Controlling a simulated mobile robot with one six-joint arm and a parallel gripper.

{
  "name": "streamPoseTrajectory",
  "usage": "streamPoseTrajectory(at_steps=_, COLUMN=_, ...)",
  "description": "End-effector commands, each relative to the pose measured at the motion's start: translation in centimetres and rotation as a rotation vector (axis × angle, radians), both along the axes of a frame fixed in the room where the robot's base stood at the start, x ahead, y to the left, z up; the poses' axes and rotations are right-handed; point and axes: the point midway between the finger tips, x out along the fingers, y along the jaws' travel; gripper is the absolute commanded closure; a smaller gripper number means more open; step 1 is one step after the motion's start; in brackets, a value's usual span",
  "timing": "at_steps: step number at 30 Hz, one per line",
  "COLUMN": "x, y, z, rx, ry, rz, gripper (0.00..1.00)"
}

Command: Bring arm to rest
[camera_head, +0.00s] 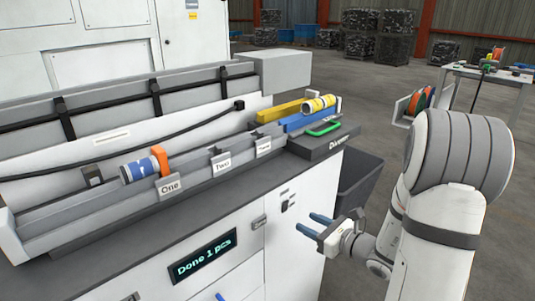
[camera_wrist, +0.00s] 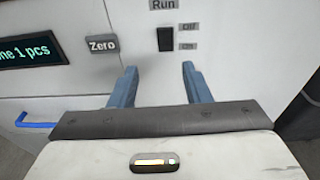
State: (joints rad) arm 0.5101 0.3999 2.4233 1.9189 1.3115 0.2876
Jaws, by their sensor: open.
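My gripper (camera_head: 335,226) is open and empty, with two blue fingers held in front of the loader's white front panel. In the wrist view its fingers (camera_wrist: 158,80) stand apart with nothing between them. Beyond them are a black rocker switch (camera_wrist: 165,39) between the Run and On/Off labels, and a Zero button (camera_wrist: 103,45). My arm stands at the right of the head view, bent down toward the loader. Whether the fingertips touch the panel cannot be told.
The loader's display (camera_head: 203,257) reads "Done 1 pcs". A blue-and-white cylinder (camera_head: 139,170) lies in the trough near label One, and a yellow one (camera_head: 318,104) lies at the right end by a green handle (camera_head: 324,128). A dark bin (camera_head: 357,180) stands beside the loader.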

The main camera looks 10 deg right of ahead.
Motion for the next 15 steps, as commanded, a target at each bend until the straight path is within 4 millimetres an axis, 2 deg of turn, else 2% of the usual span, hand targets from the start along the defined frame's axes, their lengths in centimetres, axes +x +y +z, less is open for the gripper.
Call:
streamPoseTrajectory(at_steps=2, x=-0.8, y=1.9, z=0.9, rx=-0.053, ry=-0.017, rz=0.084, gripper=0.56)
streamPoseTrajectory(at_steps=5, x=-3.2, y=5.5, z=2.0, rx=-0.179, ry=-0.049, rz=0.269, gripper=0.56)
streamPoseTrajectory(at_steps=9, x=-8.3, y=10.2, z=3.0, rx=-0.436, ry=-0.123, rz=0.594, gripper=0.56)
streamPoseTrajectory(at_steps=12, x=-12.2, y=11.9, z=3.1, rx=-0.639, ry=-0.188, rz=0.816, gripper=0.56)
streamPoseTrajectory(at_steps=15, x=-15.7, y=12.2, z=3.0, rx=-0.852, ry=-0.262, rz=1.027, gripper=0.56)
